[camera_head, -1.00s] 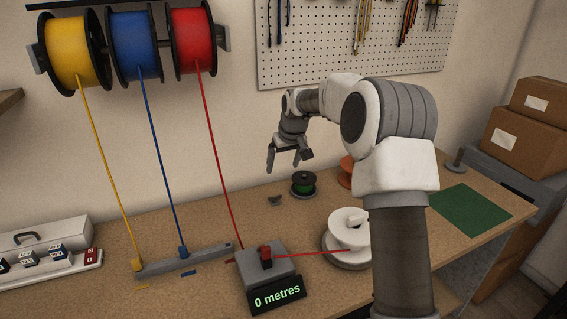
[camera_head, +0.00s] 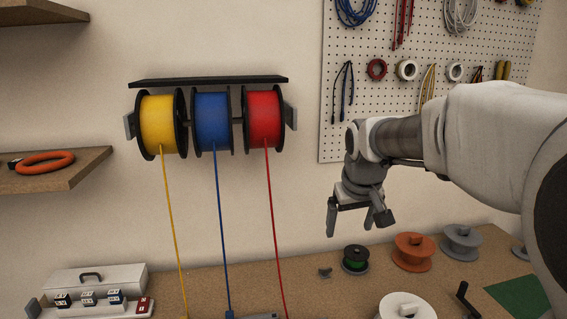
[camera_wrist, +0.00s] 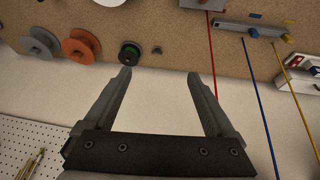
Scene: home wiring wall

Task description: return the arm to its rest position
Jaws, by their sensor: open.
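My gripper (camera_head: 354,230) hangs from the bent arm in front of the wall, to the right of the wire spools and above the bench. Its two fingers are apart with nothing between them. In the wrist view my gripper (camera_wrist: 160,85) is also open and empty, with bare wall and the bench edge beyond the fingertips. My arm fills the right side of the head view.
Yellow (camera_head: 158,124), blue (camera_head: 212,121) and red (camera_head: 262,118) spools hang on the wall, their wires running down to the bench (camera_head: 300,290).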

